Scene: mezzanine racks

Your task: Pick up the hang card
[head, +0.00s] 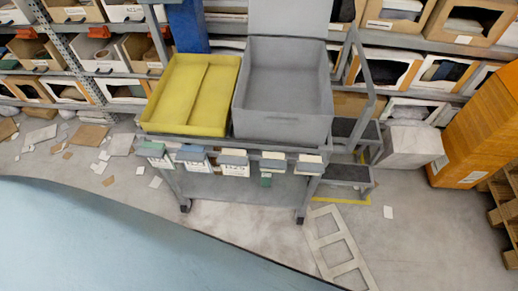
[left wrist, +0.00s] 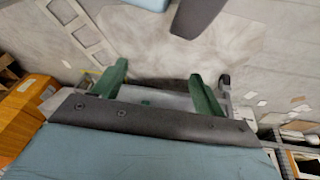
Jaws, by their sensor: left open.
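Several hang cards line the front rail of a grey cart in the head view. A small green piece (head: 265,181) hangs below the rail. My left gripper (left wrist: 158,71) shows in the left wrist view with its two green fingers apart and nothing clearly between them. The cart's grey part (left wrist: 160,97) lies behind the fingers. Neither gripper shows in the head view.
The cart carries a yellow tray (head: 190,95) and a grey bin (head: 283,95). Racks of boxes stand behind. An orange box stack (head: 480,130) and a pallet (head: 507,205) are at the right. Scraps litter the left floor; a pale frame (head: 338,245) lies in front.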

